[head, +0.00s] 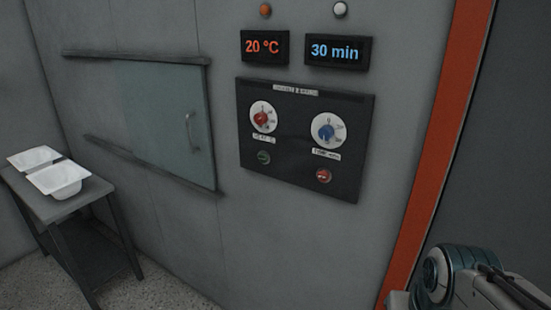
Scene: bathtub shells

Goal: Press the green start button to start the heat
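The green start button (263,157) is a small dark green round button at the lower left of the black control panel (290,182) on the grey wall. A red button (323,176) sits at the panel's lower right. Above them are a red knob (261,118) on the left and a blue knob (326,131) on the right. The display (265,47) reads 20 °C and the other display (337,51) reads 30 min. Part of my arm shows at the bottom right, apart from the panel. My gripper's fingers are not visible.
A sliding glass door (165,118) with a handle is left of the panel. A dark table (50,208) with two white tub shells (60,177) stands at the left. An orange strip (440,140) runs down the wall's right edge. The space before the panel looks clear.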

